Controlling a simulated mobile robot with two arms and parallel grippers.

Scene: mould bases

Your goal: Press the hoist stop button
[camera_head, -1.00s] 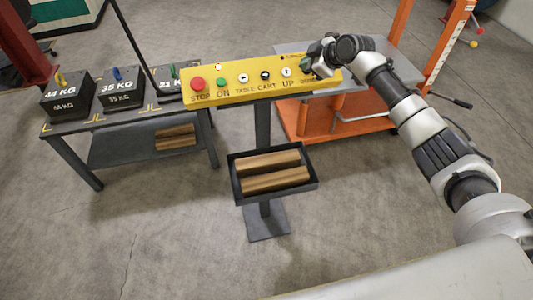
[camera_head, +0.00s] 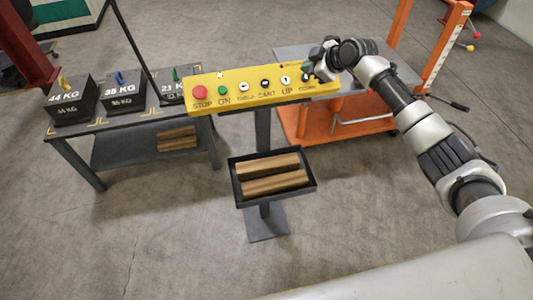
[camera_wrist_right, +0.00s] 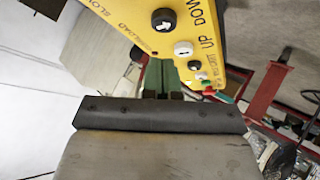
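The red STOP button (camera_head: 200,92) is at the left end of the yellow hoist control panel (camera_head: 250,96), which stands on a dark post. Nothing covers this button in the head view. My right gripper (camera_head: 311,70) is at the opposite, right end of the panel, by the DOWN button. In the right wrist view, the gripper's dark green fingers (camera_wrist_right: 161,76) look close together with nothing between them. The black DOWN button (camera_wrist_right: 163,20) and white UP button (camera_wrist_right: 183,49) show beside and beyond them. Whether the fingers touch the panel is unclear. My left gripper is not in view.
A dark tray (camera_head: 272,200) with wooden blocks is on the post below the panel. A table (camera_head: 64,133) with several labelled weights stands left. An orange lift cart with a grey top (camera_head: 395,68) is behind on the right. The floor in front is clear.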

